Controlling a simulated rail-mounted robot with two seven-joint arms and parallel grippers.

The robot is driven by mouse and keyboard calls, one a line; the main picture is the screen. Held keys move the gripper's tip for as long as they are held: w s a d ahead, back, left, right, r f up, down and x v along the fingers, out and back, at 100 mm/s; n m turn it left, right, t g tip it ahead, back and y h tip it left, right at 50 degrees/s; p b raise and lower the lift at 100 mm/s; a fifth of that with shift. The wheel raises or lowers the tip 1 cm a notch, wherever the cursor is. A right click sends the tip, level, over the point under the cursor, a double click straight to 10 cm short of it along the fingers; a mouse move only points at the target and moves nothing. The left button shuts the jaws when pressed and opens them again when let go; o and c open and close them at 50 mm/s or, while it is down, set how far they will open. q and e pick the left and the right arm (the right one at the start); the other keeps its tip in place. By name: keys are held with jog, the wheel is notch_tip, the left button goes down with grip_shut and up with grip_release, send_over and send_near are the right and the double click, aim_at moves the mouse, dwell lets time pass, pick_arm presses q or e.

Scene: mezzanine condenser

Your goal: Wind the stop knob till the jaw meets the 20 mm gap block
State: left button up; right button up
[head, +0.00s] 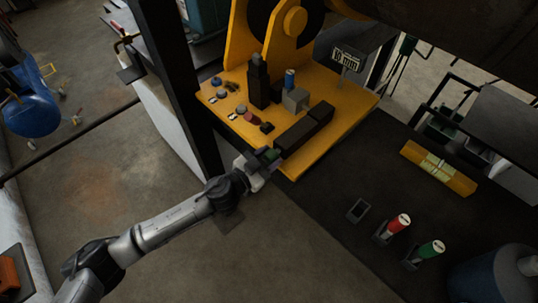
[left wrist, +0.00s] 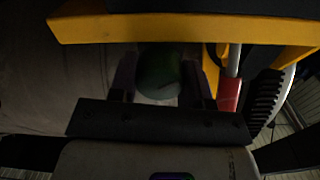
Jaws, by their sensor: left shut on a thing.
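The green stop knob (head: 270,154) sits at the near end of a long dark slide housing (head: 305,128) on the yellow machine bed. My left gripper (head: 262,161) is shut on this knob; in the left wrist view the round dark-green knob (left wrist: 160,70) is between its two fingers. A grey block (head: 296,100) stands just beyond the housing, with a blue-topped cylinder (head: 290,78) behind it. I cannot tell which piece is the 20 mm gap block, or whether the jaw touches it. My right gripper is out of view.
A small sign (head: 346,59) reads a figure in mm. Red (head: 398,223) and green (head: 431,249) cylinders stand in holders beside an empty holder (head: 358,210) on the dark bench. A black post (head: 185,90) rises left of the bed. Small buttons (head: 241,108) line the bed.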

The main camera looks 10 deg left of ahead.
pick_arm(q)
jog(key=o, duration=0.9)
jog(key=shift+o, duration=0.2)
jog(key=b+v, duration=0.3)
jog(key=v, duration=1)
jog(key=shift+s+a, duration=0.25)
jog(key=shift+s, duration=0.05)
jog(key=shift+w, duration=0.1)
